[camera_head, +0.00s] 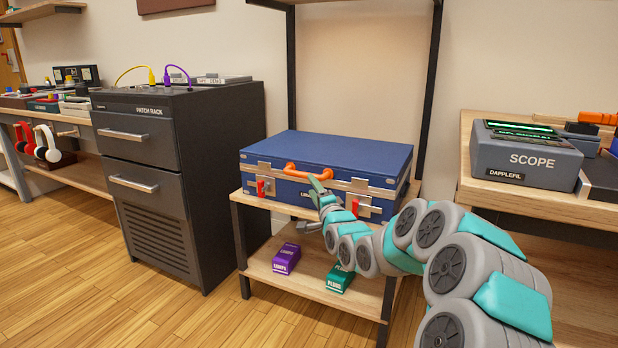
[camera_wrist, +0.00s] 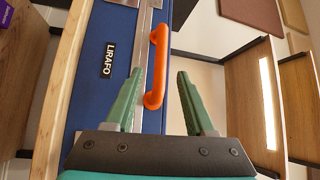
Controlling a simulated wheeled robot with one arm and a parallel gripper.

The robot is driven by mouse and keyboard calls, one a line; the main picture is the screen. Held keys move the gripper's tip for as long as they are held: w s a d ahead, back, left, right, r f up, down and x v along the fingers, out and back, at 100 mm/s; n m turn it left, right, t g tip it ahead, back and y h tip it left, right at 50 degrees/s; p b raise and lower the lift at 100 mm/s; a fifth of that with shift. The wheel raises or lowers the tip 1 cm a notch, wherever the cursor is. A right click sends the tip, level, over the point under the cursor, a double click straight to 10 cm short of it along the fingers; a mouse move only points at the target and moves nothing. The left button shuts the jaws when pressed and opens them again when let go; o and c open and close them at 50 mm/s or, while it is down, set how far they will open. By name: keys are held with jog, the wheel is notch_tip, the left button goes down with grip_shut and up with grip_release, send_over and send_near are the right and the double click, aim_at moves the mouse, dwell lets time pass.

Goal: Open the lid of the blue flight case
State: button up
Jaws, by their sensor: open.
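The blue flight case (camera_head: 330,152) sits on the top board of a low wooden shelf unit, its lid down. An orange handle (camera_head: 294,168) is on its front; it also shows in the wrist view (camera_wrist: 157,68), beside a black LIRAFO label (camera_wrist: 108,59). Metal latches with red tabs, left (camera_head: 260,188) and right (camera_head: 355,206), are on the front edge; whether they are fastened is unclear.
The lower shelf (camera_head: 262,262) holds a purple box (camera_head: 286,258) and a green box (camera_head: 340,278). A dark patch rack (camera_head: 165,165) stands left, a wooden table (camera_head: 535,203) with a scope (camera_head: 525,155) right. Shelf posts rise behind the case. The floor at front left is clear.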

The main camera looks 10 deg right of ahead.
aim_at(304, 175)
jog(key=shift+x, duration=3.85)
jog(key=shift+c, duration=0.2)
grip_shut()
